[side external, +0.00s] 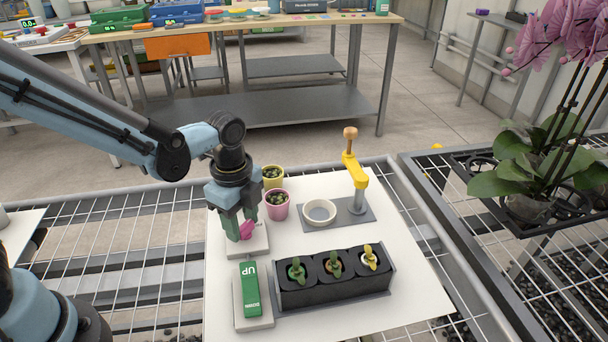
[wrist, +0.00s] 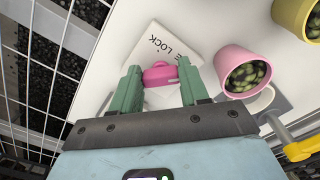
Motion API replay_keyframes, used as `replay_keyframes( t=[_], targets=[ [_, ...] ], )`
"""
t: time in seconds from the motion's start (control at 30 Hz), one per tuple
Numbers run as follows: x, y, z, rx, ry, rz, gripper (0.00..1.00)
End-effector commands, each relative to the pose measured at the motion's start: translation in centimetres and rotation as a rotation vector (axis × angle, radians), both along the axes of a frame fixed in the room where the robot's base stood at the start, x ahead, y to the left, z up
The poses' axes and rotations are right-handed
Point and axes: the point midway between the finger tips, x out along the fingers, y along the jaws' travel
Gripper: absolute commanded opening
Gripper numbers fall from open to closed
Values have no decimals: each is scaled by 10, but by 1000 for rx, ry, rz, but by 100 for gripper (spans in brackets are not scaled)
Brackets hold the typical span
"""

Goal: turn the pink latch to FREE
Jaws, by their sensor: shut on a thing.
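The pink latch (wrist: 159,74) sits on a white plate (wrist: 165,46) marked LOCK. An E from another word shows beside LOCK, with the rest of it hidden by the latch or gripper. My gripper (wrist: 158,85) has its green fingers on either side of the latch and is shut on it. In the side external view my gripper (side external: 240,234) points down over the plate (side external: 247,249), and a bit of the pink latch (side external: 247,229) shows by the fingers. Which way the latch points is hard to tell.
A green UP/DOWN rocker (side external: 250,289) stands in front of the latch plate. To the right are a black tray (side external: 335,290) with three seedlings, a cream dish (side external: 319,212) and a yellow-handled press (side external: 354,170). A pink pot (side external: 277,207) and yellow pot (side external: 272,178) stand close behind.

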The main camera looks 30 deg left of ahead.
Motion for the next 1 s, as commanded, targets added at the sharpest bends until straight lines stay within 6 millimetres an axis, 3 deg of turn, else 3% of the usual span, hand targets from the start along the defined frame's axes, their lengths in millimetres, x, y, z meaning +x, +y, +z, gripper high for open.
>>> replay_keyframes(
  t=[0.63,0.67,0.8,1.0],
  targets=[
    [0,0,0,-1,1,-55,14],
    [0,0,0,-1,1,-55,46],
    [0,0,0,-1,1,-54,68],
    [0,0,0,0,0,-53,70]
  ],
)
